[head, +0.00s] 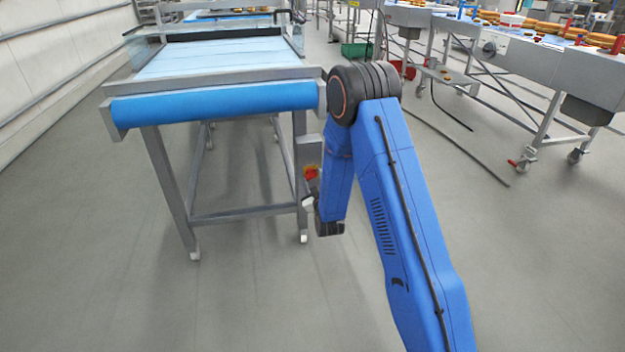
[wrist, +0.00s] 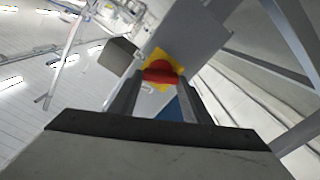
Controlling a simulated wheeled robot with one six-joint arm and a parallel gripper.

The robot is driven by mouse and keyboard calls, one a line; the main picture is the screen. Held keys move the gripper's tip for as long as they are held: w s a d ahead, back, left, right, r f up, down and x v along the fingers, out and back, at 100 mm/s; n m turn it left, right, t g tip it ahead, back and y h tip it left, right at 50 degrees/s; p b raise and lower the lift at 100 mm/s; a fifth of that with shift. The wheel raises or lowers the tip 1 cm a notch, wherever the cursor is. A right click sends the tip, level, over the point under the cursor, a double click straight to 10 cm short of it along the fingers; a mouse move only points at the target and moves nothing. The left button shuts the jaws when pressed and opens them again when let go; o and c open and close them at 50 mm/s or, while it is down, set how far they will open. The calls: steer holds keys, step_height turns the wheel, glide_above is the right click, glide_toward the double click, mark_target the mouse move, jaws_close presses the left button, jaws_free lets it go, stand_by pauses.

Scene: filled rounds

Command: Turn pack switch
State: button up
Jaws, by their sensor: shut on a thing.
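The pack switch is a red knob (wrist: 160,72) on a yellow plate (wrist: 163,55), fixed to a grey box (wrist: 200,35). In the head view the switch (head: 311,173) shows small, on the grey box (head: 308,150) by the right front leg of the blue-belt conveyor. My gripper (wrist: 160,84) is shut on the red knob, one finger on each side of it. In the head view my blue arm hangs in front and hides most of the gripper. The knob's exact angle is hard to tell.
The conveyor's blue roller end (head: 215,102) stands just left of my arm, on grey metal legs. A second conveyor line (head: 540,60) with buns stands at the right. A dark hose (head: 455,145) lies on the floor there. The grey floor (head: 100,270) in front is clear.

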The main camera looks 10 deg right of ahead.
steer(key=shift+d+m, duration=0.15)
steer(key=shift+m, duration=2.75)
steer(key=o, duration=1)
steer(key=shift+o, duration=0.2)
